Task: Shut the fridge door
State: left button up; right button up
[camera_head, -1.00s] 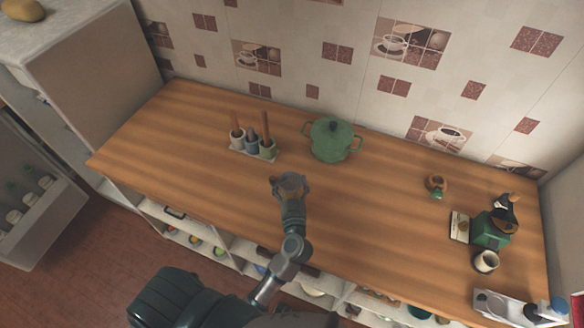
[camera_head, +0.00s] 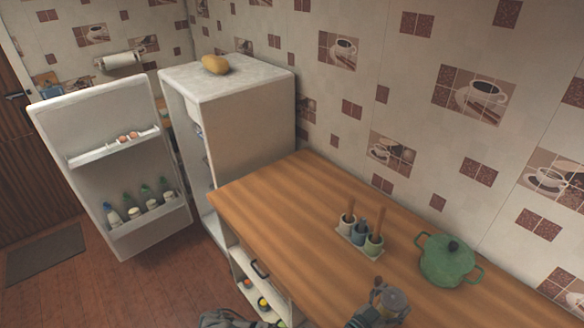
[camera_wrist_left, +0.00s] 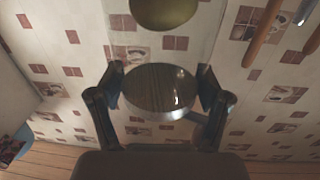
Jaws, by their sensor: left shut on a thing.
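The fridge (camera_head: 245,125) stands left of the counter, a white box with a pale top. Its door (camera_head: 85,115) is open, swung out to the left. The inner side faces me, with eggs on an upper shelf and several bottles and jars on a lower one. My left gripper (camera_head: 385,300) is over the counter at the bottom of the head view, well away from the door. In the left wrist view the gripper (camera_wrist_left: 160,92) is shut on a small round, shiny thing (camera_wrist_left: 150,85) that I cannot identify. My right gripper is not in view.
The wooden counter (camera_head: 290,215) bears a rack of small cups with utensils (camera_head: 360,240) and a green lidded pot (camera_head: 447,262). A yellow potato-like thing (camera_head: 215,64) lies on the fridge. Brown floor (camera_head: 165,285) is clear before the door.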

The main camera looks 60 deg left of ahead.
aim_at(82, 130)
jog(key=k+j+z, duration=0.1)
jog(key=j, duration=0.5)
jog(key=k+j+z, duration=0.1)
jog(key=k+j, duration=0.15)
jog(key=j, duration=0.3)
jog(key=k+j+z, duration=0.1)
jog(key=k+j, duration=0.15)
jog(key=j, duration=0.3)
jog(key=k+j, duration=0.2)
jog(key=j, duration=0.35)
jog(key=k+j+z, duration=0.15)
jog(key=j, duration=0.4)
jog(key=k+j+z, duration=0.1)
jog(key=k+j, duration=0.25)
jog(key=j, duration=0.15)
jog(key=k+j+z, duration=0.1)
jog(key=k+j, duration=0.2)
jog(key=j, duration=0.15)
jog(key=k+j+z, duration=0.1)
jog(key=k+j, duration=0.15)
jog(key=j, duration=0.25)
